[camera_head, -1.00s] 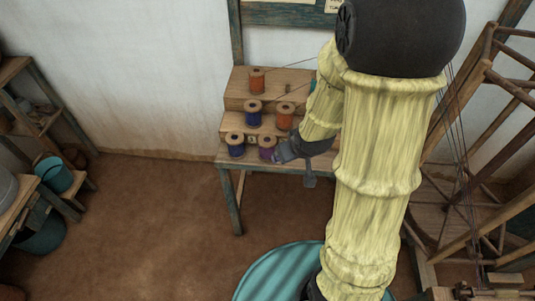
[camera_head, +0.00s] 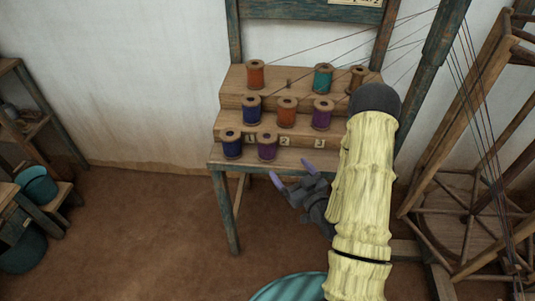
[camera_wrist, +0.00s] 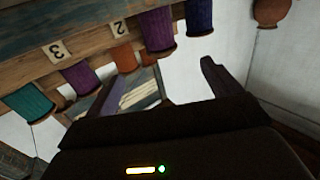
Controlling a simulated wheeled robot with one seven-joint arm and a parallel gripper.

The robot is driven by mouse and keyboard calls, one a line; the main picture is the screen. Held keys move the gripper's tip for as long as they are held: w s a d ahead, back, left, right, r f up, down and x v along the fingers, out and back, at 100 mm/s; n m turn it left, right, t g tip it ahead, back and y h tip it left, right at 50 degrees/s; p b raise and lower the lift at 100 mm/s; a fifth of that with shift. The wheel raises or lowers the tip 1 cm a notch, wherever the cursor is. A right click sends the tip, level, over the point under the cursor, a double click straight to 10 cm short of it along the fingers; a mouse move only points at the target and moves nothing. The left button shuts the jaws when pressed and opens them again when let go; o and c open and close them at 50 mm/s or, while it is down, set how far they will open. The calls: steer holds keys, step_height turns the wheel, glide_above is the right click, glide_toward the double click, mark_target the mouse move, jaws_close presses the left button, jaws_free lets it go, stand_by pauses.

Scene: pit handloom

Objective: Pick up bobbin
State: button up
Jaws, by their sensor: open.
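Several bobbins stand upright on a stepped wooden rack. On the bottom step are a dark blue bobbin (camera_head: 231,145) and a purple bobbin (camera_head: 267,147). On the middle step are a blue (camera_head: 251,110), an orange (camera_head: 286,112) and another purple bobbin (camera_head: 322,114). On the top step are an orange (camera_head: 256,75), a teal (camera_head: 323,78) and a brown bobbin (camera_head: 357,77). My gripper (camera_head: 293,174) is open and empty, in front of the rack's lower edge. In the wrist view the bottom purple bobbin (camera_wrist: 157,30) is above the spread fingers, apart from them.
The rack (camera_head: 300,158) has numbered labels on its riser and threads running up to the right. A wooden wheel frame (camera_head: 460,195) stands at the right. A side shelf with a teal bucket (camera_head: 37,184) is at the left.

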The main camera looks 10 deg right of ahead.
mark_target(271, 147)
steer(key=shift+d, duration=0.1)
stand_by(0.3)
steer(key=b+x, duration=0.9)
steer(key=x, duration=0.2)
steer(key=shift+w+r, duration=0.15)
steer(key=shift+w, duration=0.05)
steer(key=shift+w+a, duration=0.2)
steer(key=shift+w, duration=0.2)
steer(key=shift+s+a, duration=0.1)
